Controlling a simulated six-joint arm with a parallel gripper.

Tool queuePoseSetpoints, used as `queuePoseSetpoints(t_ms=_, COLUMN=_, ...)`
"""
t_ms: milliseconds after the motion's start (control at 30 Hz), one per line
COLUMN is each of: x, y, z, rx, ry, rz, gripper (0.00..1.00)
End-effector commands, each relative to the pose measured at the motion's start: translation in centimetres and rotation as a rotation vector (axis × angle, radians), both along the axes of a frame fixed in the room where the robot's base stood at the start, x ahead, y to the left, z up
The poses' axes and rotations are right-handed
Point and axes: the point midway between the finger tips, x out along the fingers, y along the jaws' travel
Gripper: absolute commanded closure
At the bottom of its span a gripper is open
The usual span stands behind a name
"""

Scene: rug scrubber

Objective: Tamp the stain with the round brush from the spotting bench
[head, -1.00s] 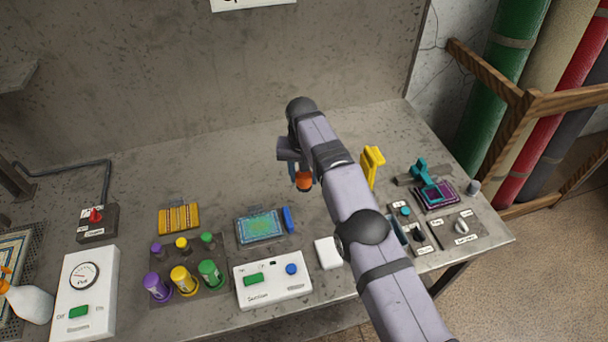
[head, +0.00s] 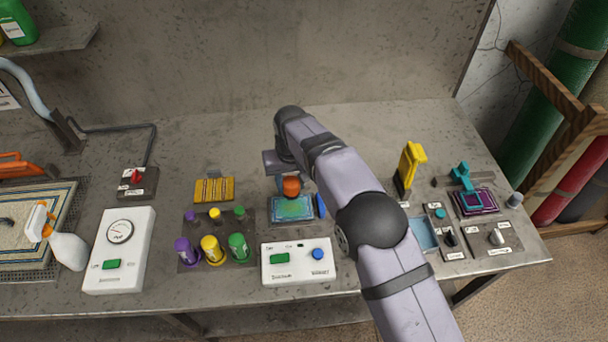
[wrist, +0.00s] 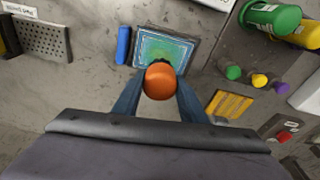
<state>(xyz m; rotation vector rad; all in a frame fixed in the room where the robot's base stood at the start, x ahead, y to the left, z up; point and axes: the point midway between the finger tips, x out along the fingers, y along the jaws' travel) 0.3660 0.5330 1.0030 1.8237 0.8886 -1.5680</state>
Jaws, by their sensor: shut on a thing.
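The round brush (head: 291,187) has an orange knob handle, and my gripper (head: 289,172) is shut on it. In the wrist view the orange knob (wrist: 160,80) sits between my two fingertips (wrist: 160,97), with a little dark material showing past it; the bristles are mostly hidden. In the head view the brush appears over the small teal patterned mat (head: 292,210); I cannot tell whether it touches it. A cream-bordered rug (head: 28,266) lies at the far left, with a small dark patch near the picture edge; I cannot tell whether that is the stain.
White control boxes (head: 118,262), several coloured bottles (head: 212,250) and a yellow ribbed block (head: 214,189) fill the bench between. A yellow clamp-like tool (head: 410,163) stands right of my arm. The bench's back strip is mostly clear.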

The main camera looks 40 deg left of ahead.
Motion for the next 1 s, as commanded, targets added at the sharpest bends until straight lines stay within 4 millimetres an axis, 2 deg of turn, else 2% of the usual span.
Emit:
queuePoseSetpoints(t_ms=367, x=-0.2, y=0.0, z=-0.8, rx=0.000, ry=0.000, rz=0.008, gripper=0.82)
queuePoseSetpoints(t_ms=1000, x=-0.2, y=0.0, z=-5.6, rx=-0.001, ry=0.001, rz=0.007, gripper=0.82)
